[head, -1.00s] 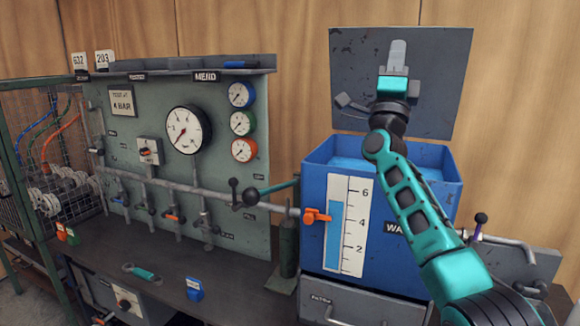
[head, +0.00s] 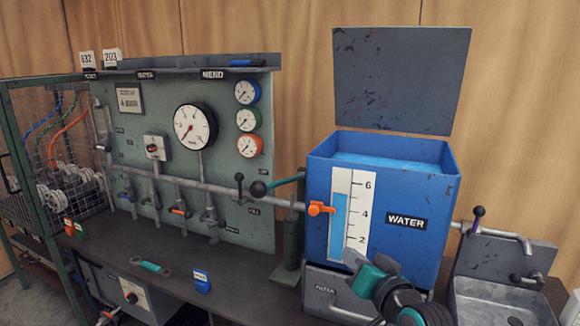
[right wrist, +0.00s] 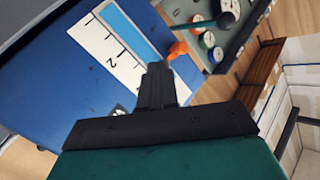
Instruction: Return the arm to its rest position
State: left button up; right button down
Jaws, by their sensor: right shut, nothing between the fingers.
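My right gripper (head: 362,268) is low in the head view, in front of the lower part of the blue water tank (head: 424,190). Its dark fingers are together with nothing between them. In the right wrist view the shut fingers (right wrist: 157,88) stand out against the tank's white level scale (right wrist: 108,50) and close to an orange valve handle (right wrist: 177,49); I cannot tell whether they touch anything. The rest of my right arm is mostly cut off at the bottom of the head view. My left gripper is not in view.
A grey gauge panel (head: 140,125) with pipes and valves stands at the left. A sink (head: 495,300) with a tap is right of the tank. A wrench with a teal grip (head: 150,266) and a blue tag (head: 202,281) lie on the dark bench. A wire cage (head: 30,140) is far left.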

jog(key=s+d+f+n+g+h, duration=0.25)
jog(key=s+f+g, duration=0.35)
jog(key=s+f, duration=0.75)
jog(key=s+d+f+n+g+h, duration=0.1)
jog(key=s+d+g, duration=0.2)
jog(key=s, duration=0.7)
jog(key=s+d+f+n+g+h, duration=0.1)
jog(key=s+d+g+h, duration=0.15)
jog(key=s, duration=0.85)
jog(key=w+a+f+t+y, duration=0.2)
jog(key=w+f+t, duration=0.4)
jog(key=w+f, duration=0.1)
jog(key=shift+w+a+f+t+y+p, duration=0.3)
jog(key=shift+a+f+t, duration=0.1)
jog(key=shift+f, duration=0.25)
jog(key=shift+d, duration=0.1)
